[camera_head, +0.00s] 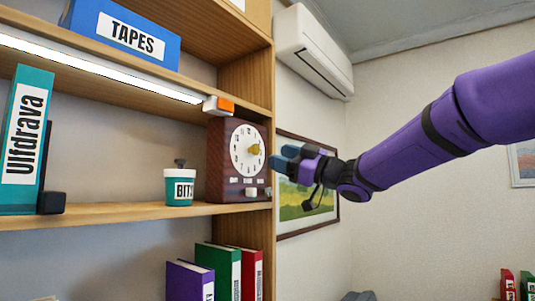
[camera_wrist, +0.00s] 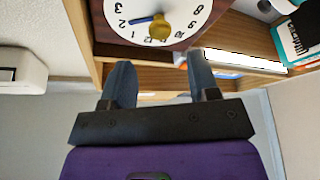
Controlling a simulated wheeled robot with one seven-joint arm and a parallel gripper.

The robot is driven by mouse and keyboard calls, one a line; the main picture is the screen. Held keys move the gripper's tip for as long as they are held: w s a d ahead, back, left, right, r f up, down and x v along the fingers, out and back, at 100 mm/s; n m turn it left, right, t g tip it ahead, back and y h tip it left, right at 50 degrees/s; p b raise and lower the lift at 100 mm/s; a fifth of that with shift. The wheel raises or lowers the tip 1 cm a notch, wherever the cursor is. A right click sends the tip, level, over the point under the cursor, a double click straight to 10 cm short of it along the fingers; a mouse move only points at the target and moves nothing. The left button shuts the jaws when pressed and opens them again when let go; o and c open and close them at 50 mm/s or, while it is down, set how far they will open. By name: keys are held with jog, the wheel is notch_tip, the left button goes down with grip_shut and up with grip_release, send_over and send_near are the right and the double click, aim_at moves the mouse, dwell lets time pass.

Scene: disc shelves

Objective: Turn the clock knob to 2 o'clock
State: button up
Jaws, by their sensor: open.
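The clock (camera_head: 216,165) is a dark reddish-brown box with a white round dial, standing at the right end of the middle shelf. Its yellow knob (camera_head: 254,149) sits at the dial's centre. In the wrist view the dial appears upside down; the knob (camera_wrist: 160,28) carries a blue pointer (camera_wrist: 141,20) aimed at about the 2. My gripper (camera_head: 279,157) is to the right of the clock face in the head view, apart from the knob. In the wrist view its two blue-grey fingers (camera_wrist: 158,68) are spread, with nothing between them, and the knob lies beyond their tips.
A teal BITS cup (camera_head: 179,188) stands left of the clock on the shelf (camera_head: 110,219). A white and orange block (camera_head: 219,105) is just above the clock's left side. A framed picture (camera_head: 308,212) hangs on the wall behind my gripper. The space before the dial is clear.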

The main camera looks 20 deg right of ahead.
jog(key=shift+v, duration=2.2)
jog(key=shift+f, duration=0.1)
jog(key=s+d+f+m+h, duration=0.8)
jog(key=f+m+h, duration=0.5)
jog(key=h, duration=0.4)
jog(key=s+a+f+m+g, duration=0.1)
jog(key=s+a+f+g, duration=0.1)
jog(key=s+f+g, duration=0.2)
jog(key=s+a+f+m+g, duration=0.2)
jog(key=s+f+g, duration=0.3)
jog(key=s+f, duration=0.6)
jog(key=s, duration=0.4)
jog(key=shift+a+y, duration=0.25)
jog(key=shift+y, duration=0.15)
jog(key=shift+c, duration=0.2)
